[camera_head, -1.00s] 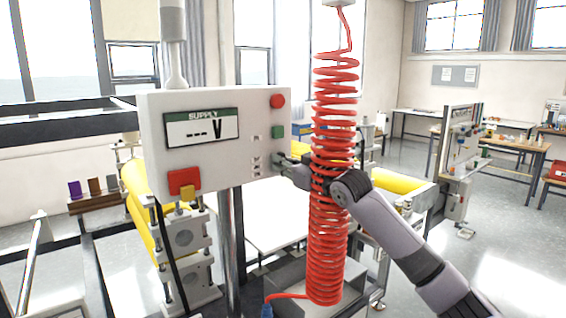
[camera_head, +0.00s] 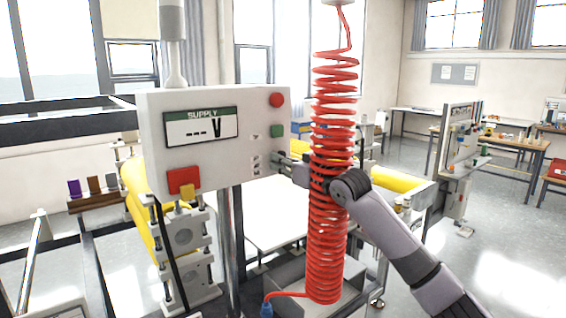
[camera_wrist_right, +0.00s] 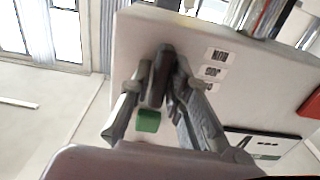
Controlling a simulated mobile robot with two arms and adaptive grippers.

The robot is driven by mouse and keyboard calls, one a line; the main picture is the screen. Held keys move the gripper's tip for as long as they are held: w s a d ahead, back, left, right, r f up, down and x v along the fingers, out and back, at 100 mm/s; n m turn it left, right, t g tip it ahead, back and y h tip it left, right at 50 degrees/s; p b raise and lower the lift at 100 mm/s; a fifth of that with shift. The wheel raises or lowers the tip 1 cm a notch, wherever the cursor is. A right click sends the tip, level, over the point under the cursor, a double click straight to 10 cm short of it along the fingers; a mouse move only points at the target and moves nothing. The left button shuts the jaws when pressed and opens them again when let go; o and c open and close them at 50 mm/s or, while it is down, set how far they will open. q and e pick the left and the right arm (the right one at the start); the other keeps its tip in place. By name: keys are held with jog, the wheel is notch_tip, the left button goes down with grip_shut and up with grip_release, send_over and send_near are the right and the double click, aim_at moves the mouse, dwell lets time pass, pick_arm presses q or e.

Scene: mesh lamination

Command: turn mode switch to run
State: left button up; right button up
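The white control box (camera_head: 160,145) shows a "SUPPLY --- V" display (camera_head: 201,128). The mode switch (camera_wrist_right: 159,78) is a dark knob on the box face, seen in the right wrist view; in the head view my gripper hides it. My right gripper (camera_head: 278,160) is at the lower right of the box face. In the right wrist view (camera_wrist_right: 161,75) its two fingers lie close along both sides of the knob and appear shut on it. Small printed labels (camera_wrist_right: 212,72) sit beside the knob; their text is too small to read surely. My left gripper is out of view.
A red coiled hose (camera_head: 325,240) hangs in front of my right arm. A green button (camera_head: 277,131) and a red button (camera_head: 277,100) are above the gripper. Yellow rollers (camera_head: 400,180) stand behind.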

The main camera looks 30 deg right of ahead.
jog(key=o, duration=0.3)
jog(key=s+d, duration=0.1)
jog(key=s, duration=1.1)
dwell(0.6)
